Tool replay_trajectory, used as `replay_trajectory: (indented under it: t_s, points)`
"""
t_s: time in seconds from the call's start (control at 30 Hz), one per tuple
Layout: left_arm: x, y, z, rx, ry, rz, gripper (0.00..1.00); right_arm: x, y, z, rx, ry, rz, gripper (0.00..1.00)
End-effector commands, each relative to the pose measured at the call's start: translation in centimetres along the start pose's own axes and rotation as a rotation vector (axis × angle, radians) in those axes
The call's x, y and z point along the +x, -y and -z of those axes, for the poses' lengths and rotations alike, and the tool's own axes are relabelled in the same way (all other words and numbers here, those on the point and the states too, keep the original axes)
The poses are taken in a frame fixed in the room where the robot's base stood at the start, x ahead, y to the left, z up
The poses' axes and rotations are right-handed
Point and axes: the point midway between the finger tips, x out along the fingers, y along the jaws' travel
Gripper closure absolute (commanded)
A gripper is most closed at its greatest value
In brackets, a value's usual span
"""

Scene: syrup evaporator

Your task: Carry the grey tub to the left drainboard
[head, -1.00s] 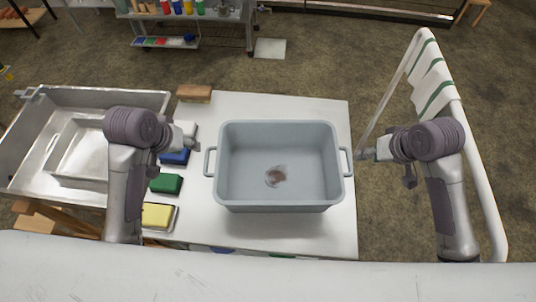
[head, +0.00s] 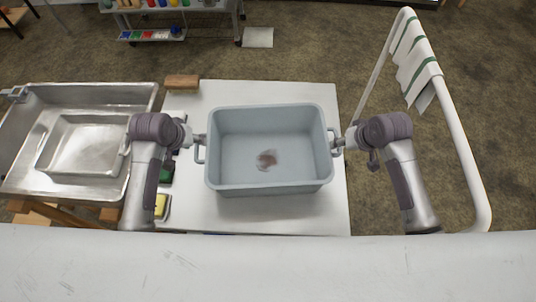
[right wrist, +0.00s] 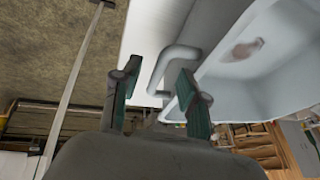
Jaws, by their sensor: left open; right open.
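The grey tub (head: 225,188) stands level on a white tabletop, with a brown stain on its inside floor and a loop handle at each end. My left gripper (head: 198,139) is open at the tub's left handle; whether that handle is between its fingers is hard to see. My right gripper (head: 341,143) is open at the right handle. In the right wrist view its two fingers (right wrist: 155,95) stand apart on either side of the right handle (right wrist: 177,58), with gaps visible. I cannot tell which surface is the left drainboard.
A brown block (head: 182,82) and a yellow sponge (head: 160,205) sit near the left edge. A white rail with striped cloth (head: 418,65) stands right.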

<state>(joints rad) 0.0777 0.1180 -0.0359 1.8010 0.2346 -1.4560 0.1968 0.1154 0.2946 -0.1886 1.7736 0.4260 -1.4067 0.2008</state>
Motion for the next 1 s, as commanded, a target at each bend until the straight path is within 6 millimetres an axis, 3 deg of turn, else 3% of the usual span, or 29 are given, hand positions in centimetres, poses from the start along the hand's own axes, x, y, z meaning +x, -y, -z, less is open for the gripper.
replay_trajectory:
  t_s: [0.23, 0.63, 0.9, 1.0]
  points:
    - [3.0, 0.0, 0.0, 0.001, 0.001, 0.000, 0.57, 3.0, 0.0, 0.0, 0.000, 0.000, 0.000, 0.57]
    - [3.6, 0.0, 0.0, 0.001, 0.000, 0.000, 0.57, 3.6, 0.0, 0.0, -0.001, -0.001, 0.000, 0.57]
    - [3.6, 0.0, 0.0, 0.001, 0.000, 0.000, 1.00, 3.5, 0.0, 0.0, -0.001, -0.001, 0.000, 1.00]
    - [3.5, 0.0, 0.0, 0.001, 0.000, 0.000, 1.00, 3.5, 0.0, 0.0, -0.001, -0.001, 0.000, 1.00]
